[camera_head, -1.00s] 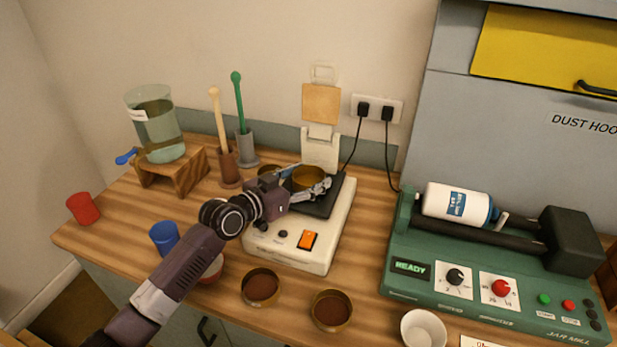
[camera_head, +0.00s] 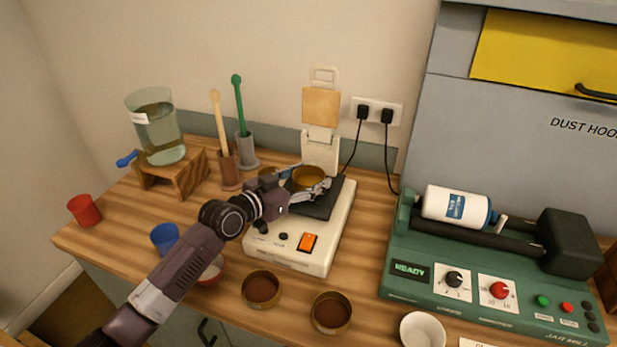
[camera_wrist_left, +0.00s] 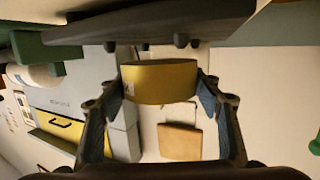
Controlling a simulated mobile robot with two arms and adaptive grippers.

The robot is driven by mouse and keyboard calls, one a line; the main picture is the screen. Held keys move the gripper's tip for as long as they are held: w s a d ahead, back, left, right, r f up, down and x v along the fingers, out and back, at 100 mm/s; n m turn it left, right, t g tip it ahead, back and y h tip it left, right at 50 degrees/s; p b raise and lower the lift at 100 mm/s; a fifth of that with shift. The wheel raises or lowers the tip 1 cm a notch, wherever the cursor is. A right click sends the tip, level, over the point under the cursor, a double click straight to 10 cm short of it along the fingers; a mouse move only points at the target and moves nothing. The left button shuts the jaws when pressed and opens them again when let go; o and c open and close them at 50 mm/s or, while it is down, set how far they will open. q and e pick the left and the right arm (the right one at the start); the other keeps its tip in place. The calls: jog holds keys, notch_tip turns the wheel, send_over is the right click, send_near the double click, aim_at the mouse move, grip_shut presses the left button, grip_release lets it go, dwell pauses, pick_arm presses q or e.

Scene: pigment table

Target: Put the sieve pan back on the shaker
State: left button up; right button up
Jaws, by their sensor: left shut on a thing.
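The brass sieve pan (camera_head: 308,177) is at the dark top plate (camera_head: 316,209) of the cream shaker (camera_head: 335,232). My left gripper (camera_head: 309,187) comes in from the left and is shut on it, a finger on each side. In the left wrist view the pan (camera_wrist_left: 160,82) sits between the fingers, close to the dark plate (camera_wrist_left: 165,22); I cannot tell whether it touches. The shaker's hinged cream clamp with a tan pad (camera_head: 321,107) stands raised behind the plate. My right gripper is not in view.
Two brown-filled brass pans (camera_head: 262,288) (camera_head: 332,312) stand before the shaker. A blue cup (camera_head: 165,237) and a red cup (camera_head: 84,210) are left. Pestles in holders (camera_head: 228,172) stand behind my arm. The green jar mill (camera_head: 400,283) is right, with a white bowl (camera_head: 423,331) in front.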

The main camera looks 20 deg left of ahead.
pick_arm(q)
jog(key=shift+f+b, duration=0.7)
jog(key=shift+f, duration=0.05)
jog(key=shift+r, duration=0.2)
jog(key=shift+r+p, duration=0.65)
jog(key=shift+p, duration=0.1)
jog(key=shift+f, duration=0.15)
dwell(0.7)
jog(key=shift+f+b, duration=0.7)
jog(key=shift+f, duration=0.05)
jog(key=o, duration=0.9)
jog(key=shift+o, duration=0.2)
jog(key=shift+p+v, duration=0.8)
jog(key=shift+v, duration=0.65)
jog(key=shift+p+v, duration=1.35)
jog(key=shift+v, duration=2.75)
